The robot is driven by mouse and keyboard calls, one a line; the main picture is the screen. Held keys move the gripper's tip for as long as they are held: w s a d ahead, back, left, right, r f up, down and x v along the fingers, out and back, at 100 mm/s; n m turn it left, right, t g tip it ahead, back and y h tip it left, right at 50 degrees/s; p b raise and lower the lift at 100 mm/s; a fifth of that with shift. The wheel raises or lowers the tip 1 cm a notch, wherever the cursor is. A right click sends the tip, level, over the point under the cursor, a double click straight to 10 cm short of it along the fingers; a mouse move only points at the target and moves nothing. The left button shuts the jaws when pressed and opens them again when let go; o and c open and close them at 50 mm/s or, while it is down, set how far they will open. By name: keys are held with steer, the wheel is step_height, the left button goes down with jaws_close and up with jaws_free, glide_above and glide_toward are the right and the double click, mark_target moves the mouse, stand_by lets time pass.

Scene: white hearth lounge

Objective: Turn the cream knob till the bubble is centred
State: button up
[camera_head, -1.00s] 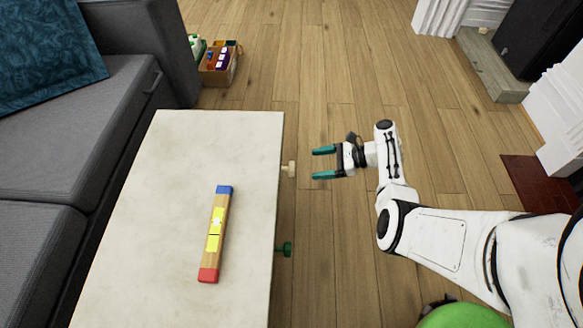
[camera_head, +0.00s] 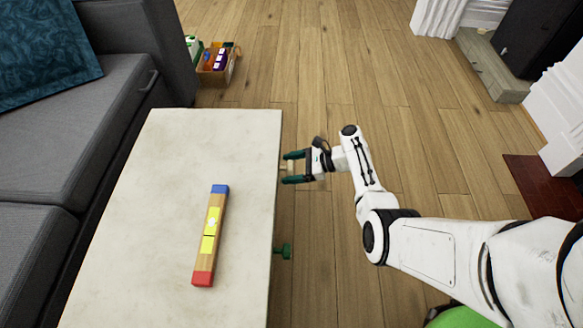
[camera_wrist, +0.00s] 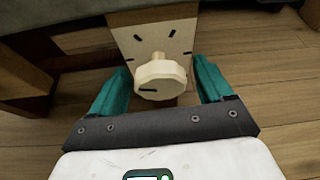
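The cream knob (camera_wrist: 160,80) sticks out from a plate with dark tick marks on the table's side; a dark line marks its face. In the head view the cream knob (camera_head: 286,167) shows between my fingers. My gripper (camera_head: 293,168) is open, with one teal finger on each side of the knob. In the wrist view my gripper (camera_wrist: 161,88) shows a gap between each finger and the knob. The spirit level (camera_head: 204,260) lies on the table (camera_head: 130,220), blue end far, red end near. A pale spot shows in its yellow window; the exact bubble position is too small to tell.
A green knob (camera_head: 282,251) sticks out from the same table side, nearer me. A grey sofa (camera_head: 75,120) stands left of the table. A box of small items (camera_head: 217,66) sits on the floor behind.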

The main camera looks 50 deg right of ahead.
steer(key=c, duration=0.9)
steer(key=shift+c, duration=0.2)
steer(key=n+t+h+p, duration=0.1)
steer(key=n, duration=0.1)
steer(key=shift+s+a+n, duration=0.1)
steer(key=shift+n, duration=0.2)
steer(key=shift+f+n+t+h, duration=0.15)
steer(key=shift+n+t+h, duration=0.65)
steer(key=shift+n, duration=0.6)
steer(key=shift+b, duration=0.3)
steer(key=o, duration=1)
